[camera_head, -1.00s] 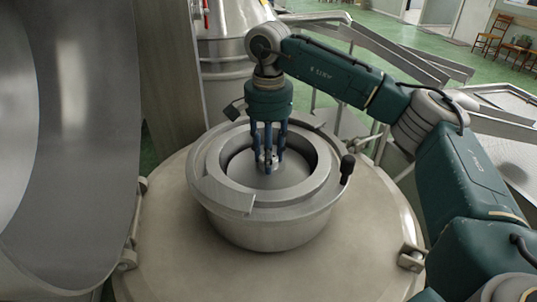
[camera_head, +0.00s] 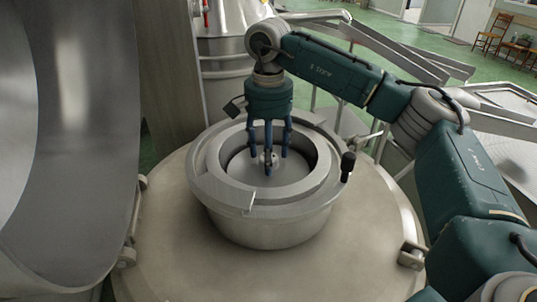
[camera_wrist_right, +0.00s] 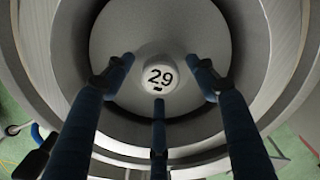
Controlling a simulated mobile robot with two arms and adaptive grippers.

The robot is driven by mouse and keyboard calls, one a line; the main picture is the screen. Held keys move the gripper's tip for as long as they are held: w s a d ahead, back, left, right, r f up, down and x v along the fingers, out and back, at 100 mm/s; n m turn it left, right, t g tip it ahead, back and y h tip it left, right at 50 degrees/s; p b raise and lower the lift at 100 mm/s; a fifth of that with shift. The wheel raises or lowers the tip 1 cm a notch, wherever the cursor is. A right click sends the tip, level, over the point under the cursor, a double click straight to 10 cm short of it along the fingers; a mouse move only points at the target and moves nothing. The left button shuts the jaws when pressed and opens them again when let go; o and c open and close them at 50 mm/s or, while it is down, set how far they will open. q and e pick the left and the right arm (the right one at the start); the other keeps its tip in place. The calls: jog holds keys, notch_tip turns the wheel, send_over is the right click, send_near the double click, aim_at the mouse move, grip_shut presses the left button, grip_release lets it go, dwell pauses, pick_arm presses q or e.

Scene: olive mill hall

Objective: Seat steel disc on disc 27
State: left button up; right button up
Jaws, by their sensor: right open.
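A round steel disc (camera_head: 240,170) lies inside the round steel housing (camera_head: 215,185) in the head view. In the right wrist view, the disc (camera_wrist_right: 160,30) carries a pale central knob (camera_wrist_right: 160,76) marked "29". No "27" can be read, and anything beneath the disc is hidden. My right gripper (camera_head: 268,162) points down into the housing. Its three blue fingers are open and spread around the knob, with gaps between them and it. My left gripper is not in view.
The housing stands on a broad, pale metal lid (camera_head: 165,230). A black-knobbed handle (camera_head: 347,166) sticks up at the housing's right rim. A large curved steel shell (camera_head: 75,130) stands close on the left. Metal rails (camera_head: 390,50) lie behind my right arm.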

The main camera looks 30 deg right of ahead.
notch_tip(320, 180, up, 12)
jog(key=shift+f, duration=0.2)
jog(key=shift+a, duration=0.1)
dwell(0.4)
